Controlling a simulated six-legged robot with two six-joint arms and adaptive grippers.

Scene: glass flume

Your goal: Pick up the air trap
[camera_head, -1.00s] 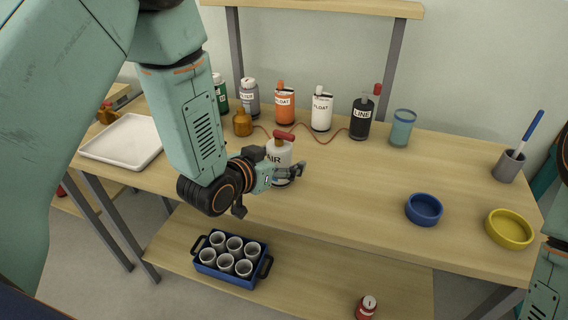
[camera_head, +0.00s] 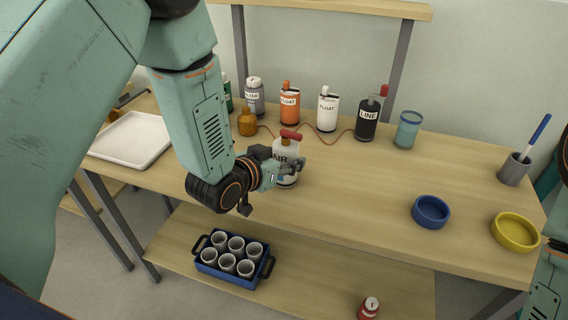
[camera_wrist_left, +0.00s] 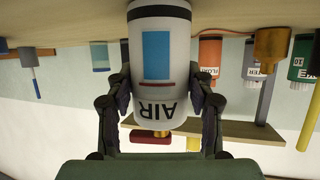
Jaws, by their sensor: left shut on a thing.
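The air trap (camera_head: 287,153) is a white bottle with a red top and the word AIR on its label. In the left wrist view the air trap (camera_wrist_left: 160,60) appears upside down between the two fingers of my left gripper (camera_wrist_left: 160,103), one on each side. I cannot tell whether its base touches the bench. My right gripper is not in view; only part of my right arm shows at the right edge.
Behind stand a grey filter bottle (camera_head: 255,97), an orange float bottle (camera_head: 290,106), a white float bottle (camera_head: 327,112) and a black line bottle (camera_head: 367,121). A white tray (camera_head: 130,137) lies left. A blue bowl (camera_head: 430,212) and yellow bowl (camera_head: 515,232) sit right. The bench middle is clear.

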